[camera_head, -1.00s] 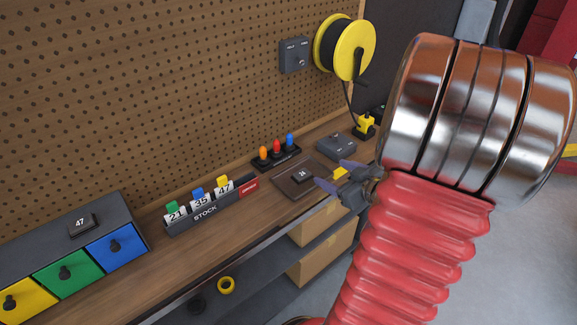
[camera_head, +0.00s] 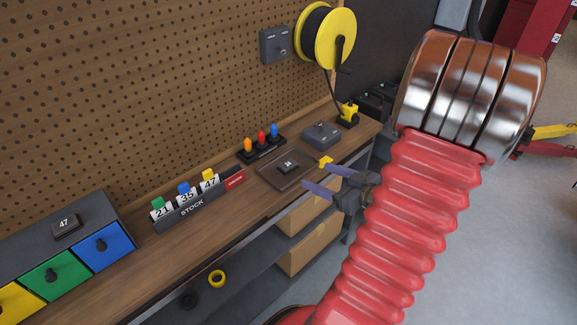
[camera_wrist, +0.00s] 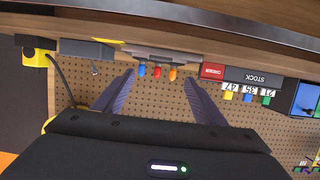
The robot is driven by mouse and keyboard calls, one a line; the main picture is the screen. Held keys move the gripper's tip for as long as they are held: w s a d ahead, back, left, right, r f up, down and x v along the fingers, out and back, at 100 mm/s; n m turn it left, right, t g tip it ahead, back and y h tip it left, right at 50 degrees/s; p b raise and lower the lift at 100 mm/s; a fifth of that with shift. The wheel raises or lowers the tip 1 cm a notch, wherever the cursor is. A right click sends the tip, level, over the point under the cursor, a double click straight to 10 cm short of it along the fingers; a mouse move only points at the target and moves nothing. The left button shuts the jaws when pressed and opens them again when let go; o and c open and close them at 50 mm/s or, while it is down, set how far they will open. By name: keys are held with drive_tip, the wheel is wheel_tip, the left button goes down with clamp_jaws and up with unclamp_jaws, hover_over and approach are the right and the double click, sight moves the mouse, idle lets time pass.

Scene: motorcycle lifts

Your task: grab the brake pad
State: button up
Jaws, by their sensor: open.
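A small dark block with a white number label (camera_head: 287,167), which looks like a brake pad, lies on a square dark mat (camera_head: 268,174) on the workbench. A similar dark block labelled 47 (camera_head: 65,224) lies on top of the drawer unit at the left. My gripper (camera_head: 318,178) is open and empty, its two purple-grey fingers just off the bench's front edge, to the right of the mat and apart from the block. In the wrist view, my fingers (camera_wrist: 159,78) are spread with nothing between them; no block can be made out there.
On the bench stand a STOCK card rack (camera_head: 190,208), a stand with orange, red and blue pegs (camera_head: 262,150) and a grey box (camera_head: 322,135). A yellow cable reel (camera_head: 326,38) hangs on the pegboard. A shelf with cardboard boxes (camera_head: 308,245) lies below the bench.

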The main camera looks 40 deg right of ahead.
approach(289, 164)
drive_tip(key=shift+x, duration=1.2)
drive_tip(key=shift+w+a, duration=0.1)
drive_tip(key=shift+w, duration=0.05)
drive_tip(key=shift+x, duration=2.45)
drive_tip(key=shift+c, duration=0.2)
drive_tip(key=c, duration=1)
drive_tip(key=shift+c, duration=0.2)
drive_tip(key=shift+r, duration=0.1)
wheel_tip(289, 164, up, 10)
